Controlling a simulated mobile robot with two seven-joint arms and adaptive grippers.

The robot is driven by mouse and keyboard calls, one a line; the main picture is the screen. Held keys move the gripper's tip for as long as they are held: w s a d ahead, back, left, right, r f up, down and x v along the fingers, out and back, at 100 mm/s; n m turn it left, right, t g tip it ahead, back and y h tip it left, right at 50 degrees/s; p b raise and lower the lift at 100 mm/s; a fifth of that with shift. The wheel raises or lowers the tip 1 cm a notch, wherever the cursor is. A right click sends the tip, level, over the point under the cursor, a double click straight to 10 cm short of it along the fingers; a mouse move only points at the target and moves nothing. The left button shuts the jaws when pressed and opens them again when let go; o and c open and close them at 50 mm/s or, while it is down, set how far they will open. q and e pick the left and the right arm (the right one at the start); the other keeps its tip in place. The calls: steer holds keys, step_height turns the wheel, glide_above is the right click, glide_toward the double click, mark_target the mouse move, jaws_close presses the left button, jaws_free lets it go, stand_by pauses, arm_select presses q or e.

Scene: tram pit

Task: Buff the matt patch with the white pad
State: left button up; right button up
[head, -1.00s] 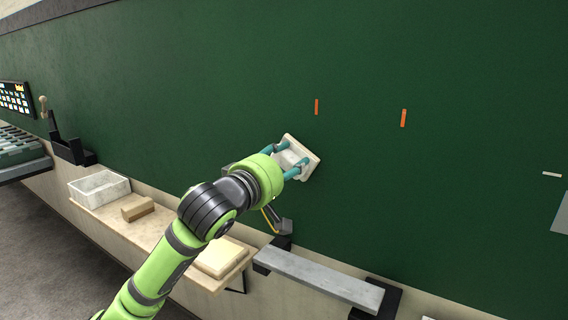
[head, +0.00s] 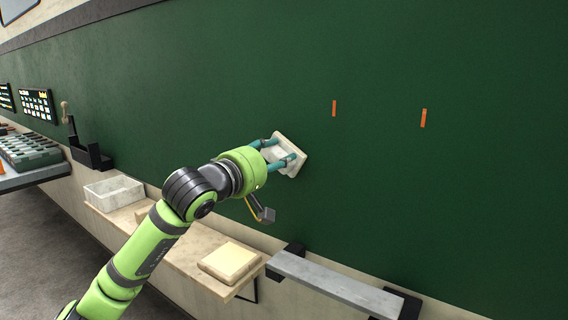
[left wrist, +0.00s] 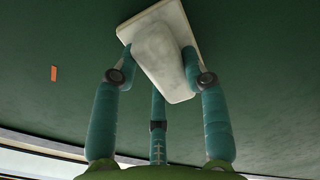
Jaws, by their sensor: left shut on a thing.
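My left gripper (head: 280,152) is shut on the white pad (head: 297,155), seen at the centre of the head view. The left wrist view shows the gripper (left wrist: 159,54) with its fingers around the pad's pale tapered back (left wrist: 160,62). The pad's broad plate faces the dark green panel (head: 230,80). I cannot tell if it touches the panel. Two orange marks, the left one (head: 334,108) and the right one (head: 424,118), are on the panel to the right of the pad. I cannot make out a matt patch. My right gripper is not in view.
Below the panel, a pale shelf (head: 195,248) bears a white tray (head: 113,192) and a cream block (head: 229,262). A grey bar (head: 335,284) on dark brackets lies to the right. A dark holder (head: 88,154) stands at the left. The panel's right side is clear.

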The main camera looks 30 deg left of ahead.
arm_select(q)
steer(key=shift+a, duration=0.7)
